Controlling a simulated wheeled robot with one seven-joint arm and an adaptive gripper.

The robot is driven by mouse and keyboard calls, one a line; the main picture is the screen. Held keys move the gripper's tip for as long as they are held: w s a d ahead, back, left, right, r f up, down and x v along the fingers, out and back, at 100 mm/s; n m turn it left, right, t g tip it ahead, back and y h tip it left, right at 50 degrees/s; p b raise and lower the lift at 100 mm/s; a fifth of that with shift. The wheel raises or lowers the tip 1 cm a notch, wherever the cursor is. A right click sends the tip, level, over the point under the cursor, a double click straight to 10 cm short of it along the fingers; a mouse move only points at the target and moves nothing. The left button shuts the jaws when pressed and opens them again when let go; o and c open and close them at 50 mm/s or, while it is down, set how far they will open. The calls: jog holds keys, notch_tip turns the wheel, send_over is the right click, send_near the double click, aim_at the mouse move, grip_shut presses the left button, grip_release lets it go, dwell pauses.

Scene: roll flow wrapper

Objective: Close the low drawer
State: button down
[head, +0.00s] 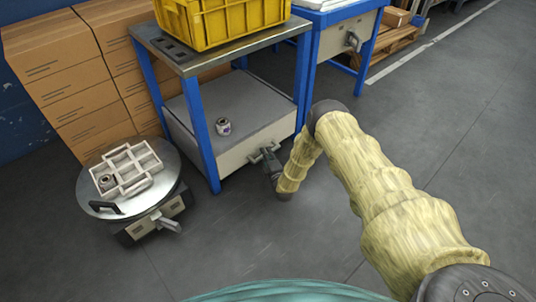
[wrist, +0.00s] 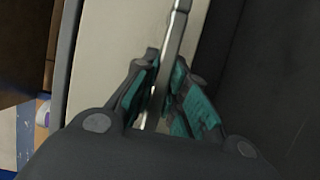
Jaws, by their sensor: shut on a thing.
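The low drawer (head: 245,150) has a beige front and sits between the blue legs of the metal-topped table in the head view. Its front looks close to level with the legs; I cannot tell whether a gap is left. My gripper (head: 267,158) is at the middle of the drawer front. In the wrist view my gripper (wrist: 160,95) has its teal-padded fingers on both sides of the metal handle bar (wrist: 175,35), shut on it. The beige drawer front (wrist: 108,40) fills the area just left of the handle.
A small white roll-like part (head: 223,127) stands on the grey surface above the drawer front. A yellow crate (head: 225,22) is on the tabletop (head: 190,60). A round cart (head: 150,205) with a divided tray (head: 125,165) stands at left. Cardboard boxes (head: 60,70) are behind. The floor in front is clear.

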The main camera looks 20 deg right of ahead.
jog(key=shift+w, duration=0.2)
jog(key=c, duration=1.4)
grip_release()
jog(key=shift+a, duration=0.15)
jog(key=shift+c, duration=0.2)
jog(key=s, duration=1.2)
jog(key=shift+a, duration=0.1)
